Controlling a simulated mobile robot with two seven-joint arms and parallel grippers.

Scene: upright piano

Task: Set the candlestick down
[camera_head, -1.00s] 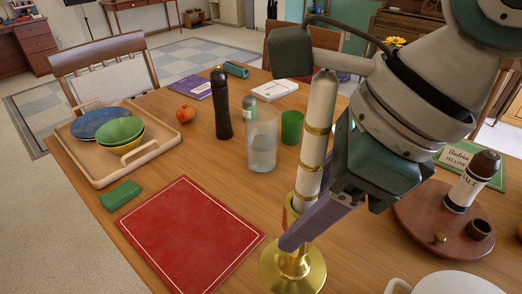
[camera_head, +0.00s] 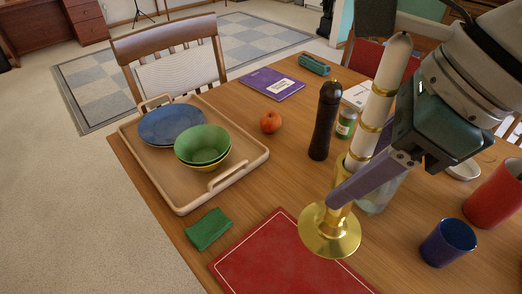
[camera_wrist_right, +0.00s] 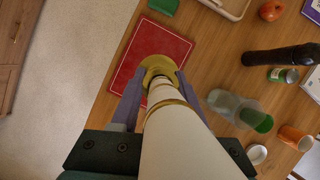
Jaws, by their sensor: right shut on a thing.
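The candlestick has a round brass base (camera_head: 330,232) and a tall white candle (camera_head: 378,98) with gold bands. My right gripper (camera_head: 350,188) is shut on the candlestick just above its base. In the head view the candlestick leans a little to the right. In the right wrist view the candle (camera_wrist_right: 180,142) runs from the near edge down to the base (camera_wrist_right: 157,68), which overlaps the red mat (camera_wrist_right: 150,45). I cannot tell whether the base touches anything. The red mat (camera_head: 265,262) also shows in the head view. My left gripper is not in view.
A wooden tray (camera_head: 182,200) holds a blue plate and bowls at left. A green cloth (camera_head: 208,229), a tomato (camera_head: 270,122), a dark pepper mill (camera_head: 325,120) and a clear glass (camera_head: 378,196) stand around. A blue cup (camera_head: 447,243) and red cup (camera_head: 495,193) are at right.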

